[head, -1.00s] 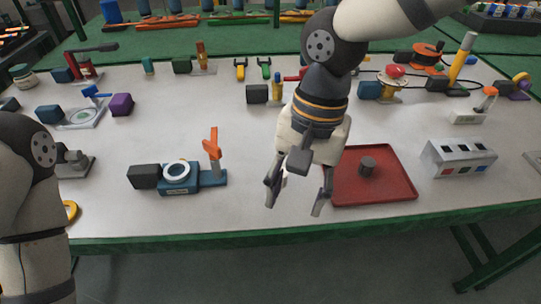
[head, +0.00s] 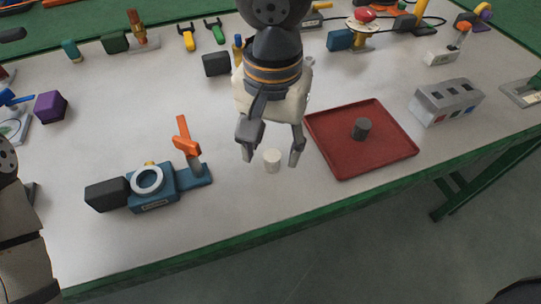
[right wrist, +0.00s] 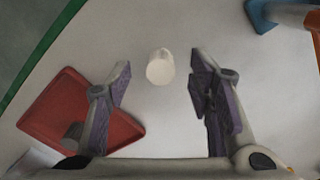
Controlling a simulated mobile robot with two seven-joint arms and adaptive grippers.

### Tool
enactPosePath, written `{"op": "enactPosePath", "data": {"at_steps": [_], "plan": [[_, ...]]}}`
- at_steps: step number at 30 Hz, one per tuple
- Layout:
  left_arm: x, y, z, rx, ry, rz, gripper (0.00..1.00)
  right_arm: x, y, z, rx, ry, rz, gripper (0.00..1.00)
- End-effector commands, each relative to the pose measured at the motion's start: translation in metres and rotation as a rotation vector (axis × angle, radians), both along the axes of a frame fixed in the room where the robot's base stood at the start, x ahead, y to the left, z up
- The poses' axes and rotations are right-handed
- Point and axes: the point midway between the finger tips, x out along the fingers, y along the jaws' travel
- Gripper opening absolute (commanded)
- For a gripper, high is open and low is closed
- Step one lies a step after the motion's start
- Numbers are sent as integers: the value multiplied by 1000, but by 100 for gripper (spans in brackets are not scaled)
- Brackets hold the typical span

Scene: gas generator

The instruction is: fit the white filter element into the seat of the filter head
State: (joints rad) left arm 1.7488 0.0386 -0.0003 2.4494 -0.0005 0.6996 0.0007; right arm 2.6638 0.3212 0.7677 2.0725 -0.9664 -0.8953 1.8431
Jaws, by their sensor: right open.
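The white filter element (head: 272,161) is a small white cylinder standing on the light table, left of the red tray. My right gripper (head: 270,158) is open and empty, its fingers pointing down with the element showing between the fingertips. In the right wrist view the element (right wrist: 160,69) lies in the gap between the open fingers, touching neither. The filter head (head: 178,186) is a blue body with a white ring (head: 147,180) facing up, a black block at its left and an orange lever at its right. My left gripper is out of view; part of my left arm shows at the left edge.
The red tray (head: 335,165) holds a dark grey cylinder (head: 361,128). A grey box with coloured switches (head: 447,101) stands right of it. A purple block (head: 50,107) is at the left. The table between filter head and element is clear; its green front edge is near.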

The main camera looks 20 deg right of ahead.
Motion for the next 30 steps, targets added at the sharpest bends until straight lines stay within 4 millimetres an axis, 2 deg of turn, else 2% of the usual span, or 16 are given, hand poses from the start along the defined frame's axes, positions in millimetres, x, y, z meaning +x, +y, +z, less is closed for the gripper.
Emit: {"op": "enactPosePath", "data": {"at_steps": [1,3,9,15,25,30], "plan": [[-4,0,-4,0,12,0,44,0,0,-11,0,9,0,48],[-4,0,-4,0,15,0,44,0,0,-15,0,4,1,48],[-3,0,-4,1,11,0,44,0,0,-14,0,-1,0,48],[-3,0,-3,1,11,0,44,0,0,-14,0,-1,0,9],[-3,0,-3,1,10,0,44,1,0,-12,0,-1,0,9],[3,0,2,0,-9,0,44,2,0,7,-1,-9,-1,9]]}}
